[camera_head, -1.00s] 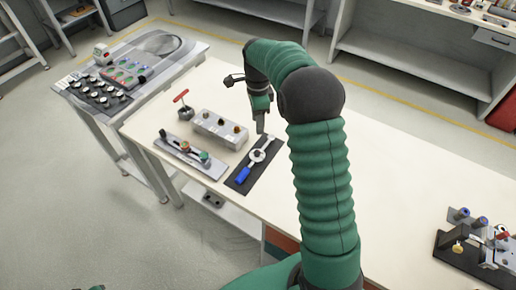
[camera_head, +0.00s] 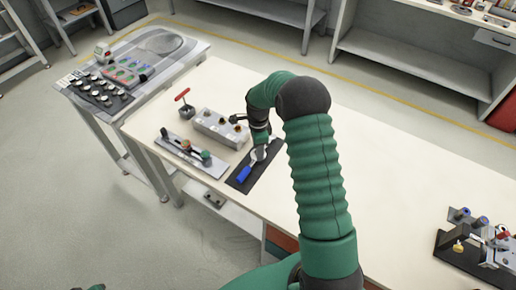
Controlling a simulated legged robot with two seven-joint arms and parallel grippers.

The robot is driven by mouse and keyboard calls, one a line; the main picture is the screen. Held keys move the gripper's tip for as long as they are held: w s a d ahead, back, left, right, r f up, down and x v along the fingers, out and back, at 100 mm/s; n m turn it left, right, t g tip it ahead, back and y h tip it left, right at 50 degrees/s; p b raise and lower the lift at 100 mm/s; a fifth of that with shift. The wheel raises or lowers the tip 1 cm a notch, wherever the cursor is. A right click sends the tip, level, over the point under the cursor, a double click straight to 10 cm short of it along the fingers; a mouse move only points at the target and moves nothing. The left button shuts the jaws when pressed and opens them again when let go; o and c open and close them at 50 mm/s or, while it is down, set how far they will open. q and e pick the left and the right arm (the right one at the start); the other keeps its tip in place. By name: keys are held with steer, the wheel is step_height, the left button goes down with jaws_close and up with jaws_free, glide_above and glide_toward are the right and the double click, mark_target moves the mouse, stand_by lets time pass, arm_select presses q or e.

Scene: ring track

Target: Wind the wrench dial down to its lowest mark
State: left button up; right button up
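The wrench (camera_head: 245,174) with a blue handle lies on a black mat (camera_head: 238,184) on the white table. Its pale round dial (camera_head: 259,154) shows just below my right gripper (camera_head: 260,143). My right gripper points down over the dial end of the wrench and covers the far part of it. The fingers are small and partly merged with the wrench, so I cannot tell whether they are open or touch the dial. The dial's marks are too small to read. My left gripper is not in view.
A grey metal box with knobs (camera_head: 220,128) stands close to the left of the gripper. Table to the right is clear up to a black fixture (camera_head: 462,250).

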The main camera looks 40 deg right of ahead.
jaws_close()
steer(key=shift+d+n, duration=0.1)
steer(key=shift+n, duration=0.3)
steer(key=n+p, duration=0.1)
steer(key=n, duration=0.2)
steer(key=shift+r+n+p, duration=0.1)
steer(key=shift+n+p, duration=0.3)
steer(key=n+p, duration=0.1)
steer(key=n, duration=0.4)
steer(key=n+p, duration=0.1)
steer(key=n, duration=0.6)
steer(key=shift+n+p, duration=0.3)
steer(key=n+p, duration=0.1)
steer(key=n, duration=0.5)
steer(key=shift+n, duration=0.3)
